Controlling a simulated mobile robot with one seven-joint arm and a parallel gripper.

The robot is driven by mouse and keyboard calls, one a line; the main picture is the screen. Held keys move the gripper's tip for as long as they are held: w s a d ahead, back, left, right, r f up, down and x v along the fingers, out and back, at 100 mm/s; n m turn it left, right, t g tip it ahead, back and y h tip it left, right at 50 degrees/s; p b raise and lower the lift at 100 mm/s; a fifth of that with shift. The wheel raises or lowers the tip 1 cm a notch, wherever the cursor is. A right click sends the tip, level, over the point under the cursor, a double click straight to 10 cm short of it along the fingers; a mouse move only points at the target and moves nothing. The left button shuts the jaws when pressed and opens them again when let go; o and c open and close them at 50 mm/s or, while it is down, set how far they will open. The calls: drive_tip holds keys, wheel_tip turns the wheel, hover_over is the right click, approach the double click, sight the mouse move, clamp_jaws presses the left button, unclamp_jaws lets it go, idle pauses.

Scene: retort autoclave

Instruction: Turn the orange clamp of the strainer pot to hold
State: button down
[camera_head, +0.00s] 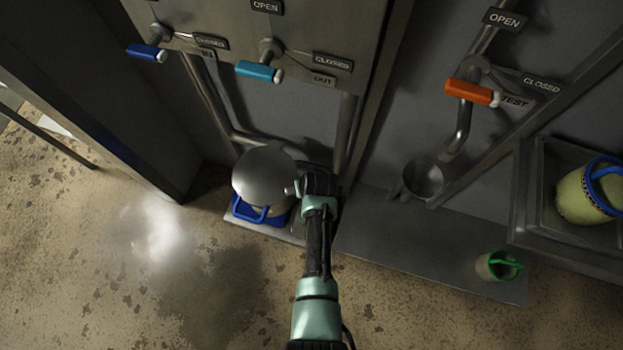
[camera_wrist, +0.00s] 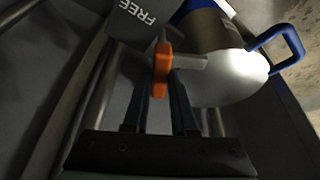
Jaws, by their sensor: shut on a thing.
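The strainer pot (camera_head: 264,174) is a round metal pot with a domed silver top and a blue handle, low against the wall. It also shows in the wrist view (camera_wrist: 225,82). The orange clamp (camera_wrist: 162,63) with a grey stem sits beside the pot in the wrist view; my arm hides it in the head view. My gripper (camera_wrist: 163,88) has its two dark fingers shut on the clamp, one on each side. In the head view my gripper (camera_head: 317,184) is just right of the pot.
A sign reading FREE (camera_wrist: 135,15) is close to the clamp. Blue (camera_head: 146,52), teal (camera_head: 259,71) and orange (camera_head: 468,92) valve handles are on the wall above. A cup with a green handle (camera_head: 496,266) stands at right. The floor at left is clear.

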drive_tip(key=m, duration=0.2)
drive_tip(key=m+h, duration=0.1)
drive_tip(key=m, duration=0.1)
drive_tip(key=m+h, duration=0.1)
drive_tip(key=shift+a+m, duration=0.25)
drive_tip(key=shift+m, duration=0.15)
idle(0.4)
drive_tip(key=c, duration=0.7)
unclamp_jaws()
drive_tip(key=p+v, duration=0.1)
drive_tip(key=v, duration=0.3)
drive_tip(key=p+v, duration=0.1)
drive_tip(key=v, duration=0.3)
drive_tip(key=p+v, duration=0.1)
drive_tip(key=v, duration=0.4)
drive_tip(key=shift+w+a, duration=0.1)
drive_tip(key=shift+a, duration=0.15)
drive_tip(key=shift+f, duration=0.1)
